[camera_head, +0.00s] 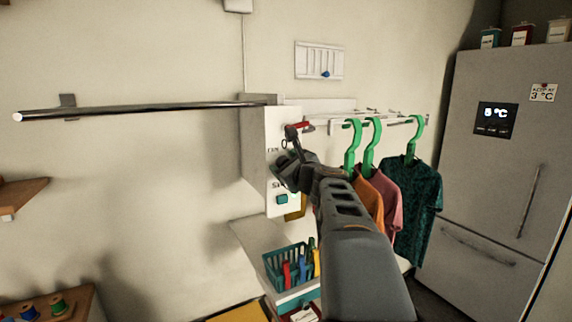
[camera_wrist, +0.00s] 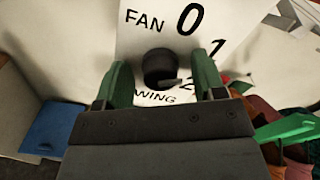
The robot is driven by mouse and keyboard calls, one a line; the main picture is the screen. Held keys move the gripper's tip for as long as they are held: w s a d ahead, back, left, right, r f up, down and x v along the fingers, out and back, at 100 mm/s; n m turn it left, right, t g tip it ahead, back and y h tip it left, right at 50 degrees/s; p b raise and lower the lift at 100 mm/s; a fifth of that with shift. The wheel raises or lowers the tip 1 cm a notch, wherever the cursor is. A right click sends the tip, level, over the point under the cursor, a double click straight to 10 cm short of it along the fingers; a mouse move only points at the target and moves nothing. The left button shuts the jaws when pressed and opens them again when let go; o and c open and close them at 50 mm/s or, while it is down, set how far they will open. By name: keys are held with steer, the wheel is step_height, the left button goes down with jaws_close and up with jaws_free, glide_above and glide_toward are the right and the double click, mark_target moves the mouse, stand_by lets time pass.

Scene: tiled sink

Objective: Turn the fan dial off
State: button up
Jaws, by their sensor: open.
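The fan dial (camera_wrist: 158,66) is a round black knob on the white control panel (camera_wrist: 140,40), shown in the wrist view beside the word FAN and the numbers 0, 1 and 2. Its pointer appears to face the 2 at lower right. My gripper (camera_wrist: 161,78) is open, with one green finger on each side of the knob; I cannot tell whether either touches it. In the head view my gripper (camera_head: 284,162) is at the front of the panel (camera_head: 279,125) and hides the dial.
A green switch (camera_head: 282,199) sits low on the panel, and a red part (camera_head: 300,126) shows near its top. Shirts on green hangers (camera_head: 370,145) hang close on the right. A teal basket (camera_head: 285,265) stands below. A metal rail (camera_head: 140,108) runs left along the wall.

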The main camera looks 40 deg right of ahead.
steer(key=shift+c, duration=0.4)
steer(key=c, duration=0.8)
steer(key=shift+f+n+b, duration=0.15)
steer(key=shift+n+b, duration=0.15)
steer(key=shift+b, duration=0.15)
steer(key=shift+a+f+n+b, duration=0.1)
steer(key=shift+n+b, duration=5.45)
steer(key=shift+n, duration=0.05)
